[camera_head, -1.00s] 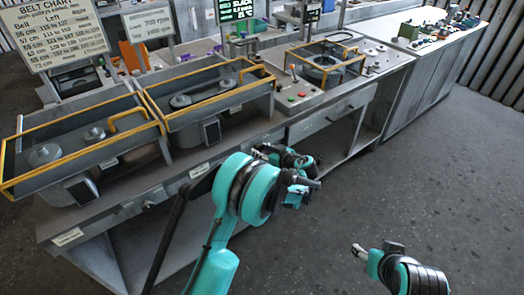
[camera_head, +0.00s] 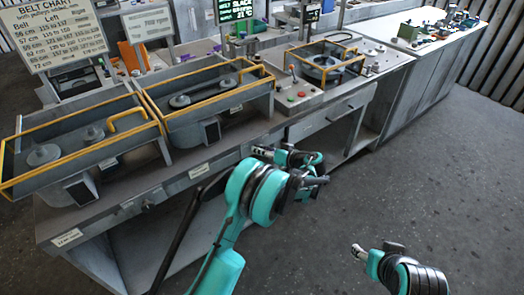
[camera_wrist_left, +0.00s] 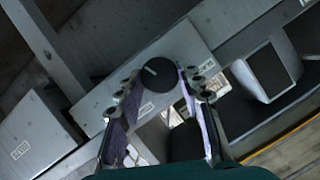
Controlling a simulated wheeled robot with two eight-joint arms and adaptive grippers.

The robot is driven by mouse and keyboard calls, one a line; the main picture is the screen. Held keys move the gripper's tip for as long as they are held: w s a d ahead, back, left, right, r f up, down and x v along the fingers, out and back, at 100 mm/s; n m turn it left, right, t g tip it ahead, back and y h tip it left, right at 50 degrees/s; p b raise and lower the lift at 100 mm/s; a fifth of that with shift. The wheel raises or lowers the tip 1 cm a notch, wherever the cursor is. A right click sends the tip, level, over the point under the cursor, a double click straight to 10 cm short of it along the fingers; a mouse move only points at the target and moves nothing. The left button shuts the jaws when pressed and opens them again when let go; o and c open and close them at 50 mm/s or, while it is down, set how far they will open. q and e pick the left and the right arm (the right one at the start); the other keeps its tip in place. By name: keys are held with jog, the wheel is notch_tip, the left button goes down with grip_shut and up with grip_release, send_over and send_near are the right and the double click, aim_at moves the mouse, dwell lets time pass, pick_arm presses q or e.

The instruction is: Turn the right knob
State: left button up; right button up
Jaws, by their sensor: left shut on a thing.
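The right knob (camera_wrist_left: 158,74) is round and black with a pale pointer line, on a grey panel of the bench front in the left wrist view. My left gripper (camera_wrist_left: 160,82) has its fingers on both sides of it, shut on it. In the head view my left gripper (camera_head: 257,152) is at the bench front, and the right knob is hidden there behind the gripper. Another small dark knob (camera_head: 147,205) sits further left on the bench front. My right gripper (camera_head: 357,250) hangs over the floor, away from the bench; its finger opening is unclear.
The grey bench (camera_head: 200,160) carries two yellow-railed trays with pulleys. A control panel (camera_head: 298,96) with a lever and buttons stands to their right. A drawer (camera_head: 335,115) is below it. The floor (camera_head: 430,170) at the right is clear.

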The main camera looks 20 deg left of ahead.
pick_arm(q)
jog(key=shift+m+g+y, duration=0.4)
jog(key=shift+m, duration=0.4)
jog(key=o, duration=1.2)
jog(key=shift+w, duration=0.1)
jog(key=shift+c, duration=0.2)
jog(key=shift+d, duration=0.1)
jog(key=v, duration=1.2)
jog(key=shift+f, duration=0.1)
